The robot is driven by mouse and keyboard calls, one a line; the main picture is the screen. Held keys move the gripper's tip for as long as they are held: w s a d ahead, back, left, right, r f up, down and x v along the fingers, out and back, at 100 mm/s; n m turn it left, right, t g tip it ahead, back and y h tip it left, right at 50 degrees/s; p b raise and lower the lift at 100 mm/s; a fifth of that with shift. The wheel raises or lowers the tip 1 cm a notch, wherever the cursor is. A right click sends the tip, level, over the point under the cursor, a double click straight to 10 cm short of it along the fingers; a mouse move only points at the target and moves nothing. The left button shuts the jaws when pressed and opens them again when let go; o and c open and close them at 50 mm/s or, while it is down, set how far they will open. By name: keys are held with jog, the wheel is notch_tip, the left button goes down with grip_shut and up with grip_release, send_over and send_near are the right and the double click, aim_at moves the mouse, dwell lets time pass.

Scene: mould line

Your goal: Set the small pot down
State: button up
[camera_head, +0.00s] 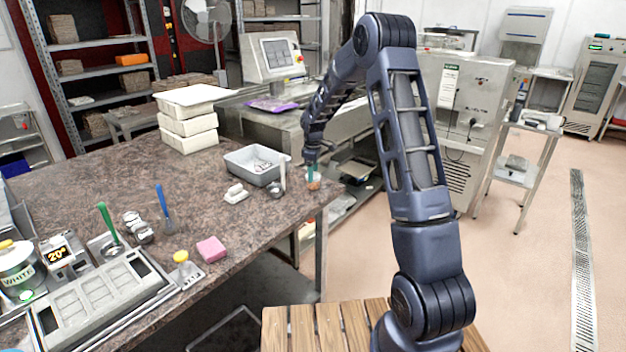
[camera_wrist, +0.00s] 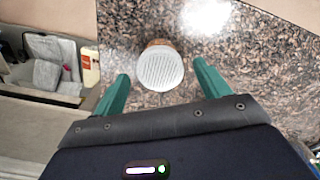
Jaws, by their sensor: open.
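The small pot (camera_wrist: 160,68) has a pale, ribbed round top and a brown-orange side. In the wrist view it is between the two green fingers of my gripper (camera_wrist: 161,76), with visible gaps on both sides. The fingers are open and do not appear to touch it. In the head view the pot (camera_head: 314,184) appears to stand on the speckled stone worktop (camera_head: 215,230) near its right corner, with my gripper (camera_head: 313,170) right above and around it. Its underside is hidden.
A grey tub (camera_head: 240,165) with items and a pale upright cylinder (camera_head: 282,172) stand just left of my gripper. A small white block (camera_head: 236,194) lies in front of the tub. The worktop edge is close on the right. Open worktop lies towards the front left.

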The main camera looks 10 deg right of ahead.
notch_tip(320, 180, up, 7)
jog(key=shift+f, duration=0.1)
jog(key=s+d+r+m+t, duration=0.1)
jog(key=s+d+r+m, duration=0.3)
jog(key=s+r, duration=0.55)
jog(key=s+d+r+m+t, duration=0.1)
jog(key=s+d+r+m, duration=0.1)
jog(key=s+d+r, duration=0.55)
jog(key=s+d+m+t, duration=0.1)
jog(key=s+m, duration=0.3)
jog(key=s, duration=1)
jog(key=s+d+m+t, duration=0.1)
jog(key=s+d+m, duration=0.3)
jog(key=s, duration=1)
jog(key=shift+d+r+t, duration=0.15)
jog(key=shift+r+t, duration=0.1)
jog(key=shift+t, duration=0.05)
jog(key=shift+s, duration=0.1)
